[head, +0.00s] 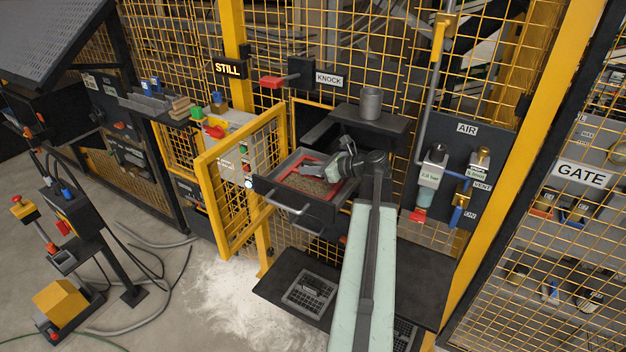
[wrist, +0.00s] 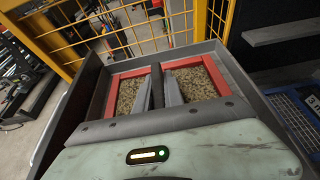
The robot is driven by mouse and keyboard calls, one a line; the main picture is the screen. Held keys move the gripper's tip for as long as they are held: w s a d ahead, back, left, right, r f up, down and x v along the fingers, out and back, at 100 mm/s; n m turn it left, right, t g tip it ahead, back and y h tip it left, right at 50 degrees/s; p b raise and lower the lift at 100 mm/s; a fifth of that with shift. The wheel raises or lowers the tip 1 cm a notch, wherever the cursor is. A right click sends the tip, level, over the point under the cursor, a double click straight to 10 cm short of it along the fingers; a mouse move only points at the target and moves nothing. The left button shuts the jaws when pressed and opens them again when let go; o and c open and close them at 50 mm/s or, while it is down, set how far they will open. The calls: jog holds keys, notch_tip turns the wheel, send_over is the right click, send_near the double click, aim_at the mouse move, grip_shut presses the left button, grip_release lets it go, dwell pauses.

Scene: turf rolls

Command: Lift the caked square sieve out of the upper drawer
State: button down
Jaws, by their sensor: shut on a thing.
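The upper drawer (head: 318,212) is pulled out of the machine, with a grey bar handle across its front. The square sieve (head: 293,178) lies in it, with a red frame and tan grains caked over its mesh. In the wrist view the sieve (wrist: 223,75) shows inside the drawer's grey walls (wrist: 75,110). My gripper (head: 316,170) reaches in from the right, low over the sieve. In the wrist view its two fingers (wrist: 157,88) are close together over the sieve's middle, shut on it.
A yellow mesh door (head: 207,190) stands open to the drawer's left. A grey cup (head: 371,103) sits on a dark shelf (head: 345,117) behind my wrist. A grid-faced square piece (head: 308,293) lies on a low dark platform (head: 272,287) below. White powder (head: 225,295) covers the floor.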

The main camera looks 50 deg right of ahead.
aim_at(311, 163)
jog(key=shift+r, duration=0.1)
dwell(0.7)
notch_tip(311, 163, up, 7)
jog(key=p, duration=0.7)
jog(key=shift+s+d+r+p, duration=0.1)
jog(key=shift+s+r+p, duration=0.1)
jog(key=shift+s+p, duration=0.1)
jog(key=s+d, duration=0.4)
jog(key=s, duration=1.3)
jog(key=shift+f, duration=0.25)
